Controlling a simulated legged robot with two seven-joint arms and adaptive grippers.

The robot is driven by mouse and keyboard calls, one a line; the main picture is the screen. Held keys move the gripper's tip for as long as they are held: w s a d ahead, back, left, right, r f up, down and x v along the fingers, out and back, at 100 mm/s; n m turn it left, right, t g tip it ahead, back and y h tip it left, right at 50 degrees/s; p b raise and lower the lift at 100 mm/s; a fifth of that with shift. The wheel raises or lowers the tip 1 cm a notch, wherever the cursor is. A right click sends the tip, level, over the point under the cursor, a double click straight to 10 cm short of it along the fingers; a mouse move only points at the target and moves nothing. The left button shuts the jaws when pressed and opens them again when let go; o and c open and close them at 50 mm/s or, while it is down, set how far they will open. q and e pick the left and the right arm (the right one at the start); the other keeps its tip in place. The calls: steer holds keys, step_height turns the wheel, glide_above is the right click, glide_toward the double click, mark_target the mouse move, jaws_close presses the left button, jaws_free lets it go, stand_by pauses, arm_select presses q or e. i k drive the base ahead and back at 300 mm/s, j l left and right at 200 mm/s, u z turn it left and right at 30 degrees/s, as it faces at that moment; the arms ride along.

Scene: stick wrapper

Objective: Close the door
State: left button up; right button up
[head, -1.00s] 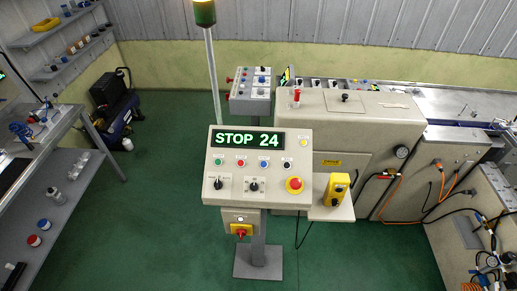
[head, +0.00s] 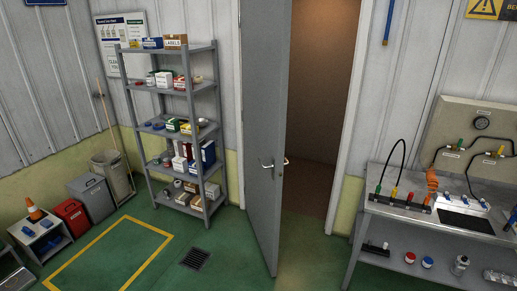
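The grey door (head: 264,130) stands ajar in the middle of the head view, swung out into the room. Its handle (head: 268,163) is on the door's right part, at about mid height, with a lever showing on each side. The doorway (head: 318,110) is open to the right of the door, with a dim brown space behind it. The light door frame (head: 352,110) borders the opening on the right. Neither of my grippers is in view.
A grey shelf rack (head: 180,130) with boxes stands left of the door. A metal workbench (head: 440,225) stands right of the doorway. A floor drain (head: 196,258) and yellow floor marking (head: 110,255) lie on open green floor. Bins (head: 92,197) stand at the left wall.

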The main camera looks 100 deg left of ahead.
mark_target(265, 25)
steer(key=u, duration=3.55)
steer(key=i+j, duration=0.15)
steer(key=i, duration=0.4)
steer(key=i+j, duration=0.15)
steer(key=i, duration=0.45)
steer(key=k+j+u, duration=0.05)
